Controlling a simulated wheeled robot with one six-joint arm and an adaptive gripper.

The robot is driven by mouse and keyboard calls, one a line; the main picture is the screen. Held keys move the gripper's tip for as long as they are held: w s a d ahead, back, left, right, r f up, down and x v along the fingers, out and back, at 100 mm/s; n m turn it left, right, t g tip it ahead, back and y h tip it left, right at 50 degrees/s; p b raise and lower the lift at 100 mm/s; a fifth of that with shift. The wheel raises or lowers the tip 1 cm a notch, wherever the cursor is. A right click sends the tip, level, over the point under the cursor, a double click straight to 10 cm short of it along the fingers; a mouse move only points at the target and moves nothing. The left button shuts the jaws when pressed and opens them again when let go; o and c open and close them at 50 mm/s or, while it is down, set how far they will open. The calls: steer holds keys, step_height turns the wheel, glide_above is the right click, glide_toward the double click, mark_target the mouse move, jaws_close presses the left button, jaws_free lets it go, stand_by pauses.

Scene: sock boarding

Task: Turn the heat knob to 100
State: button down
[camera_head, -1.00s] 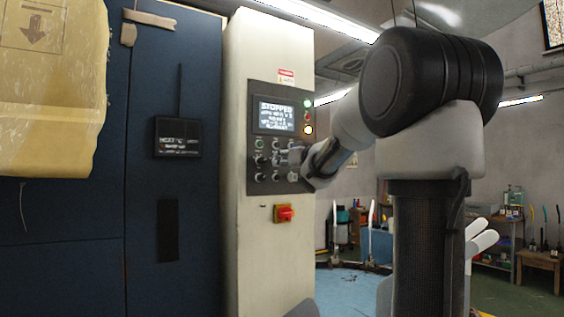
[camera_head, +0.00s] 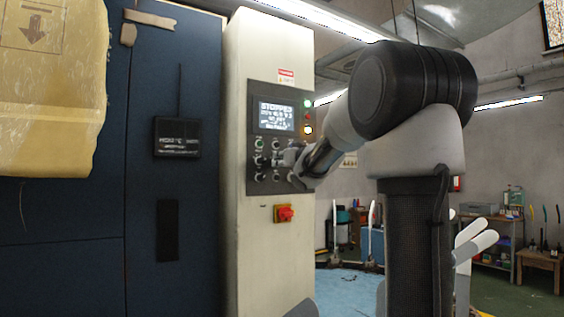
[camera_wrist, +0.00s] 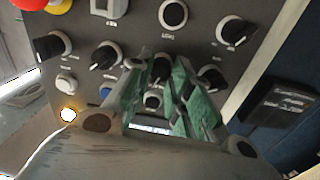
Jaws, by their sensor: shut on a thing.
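The grey control panel (camera_head: 252,138) is on the cream cabinet, with rows of small knobs below a lit screen (camera_head: 272,115) that reads STOPPED. My gripper (camera_head: 283,158) reaches the panel from the right and hides part of the knob rows. In the wrist view, its green fingers (camera_wrist: 161,76) are closed on either side of a black knob (camera_wrist: 161,66) with a pale ring. Other black knobs sit around it, one at left (camera_wrist: 104,56) and one at upper right (camera_wrist: 234,31). The labels are too small to read, so I cannot tell which knob is marked heat.
A red and yellow switch (camera_head: 284,213) is lower on the cabinet (camera_head: 270,265). Lit indicator lamps (camera_head: 308,129) line the screen's right side. A dark blue machine with a small black display (camera_head: 177,137) stands at left. Close neighbouring knobs crowd my fingers.

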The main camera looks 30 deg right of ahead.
steer(key=shift+n, duration=0.3)
steer(key=shift+a+f+n+y, duration=0.1)
steer(key=shift+n+y, duration=0.1)
steer(key=shift+n, duration=3.7)
steer(key=shift+f+n+y, duration=0.1)
steer(key=shift+n+y, duration=0.1)
steer(key=shift+n, duration=3.7)
steer(key=c, duration=1.3)
jaws_free()
steer(key=shift+s, duration=0.1)
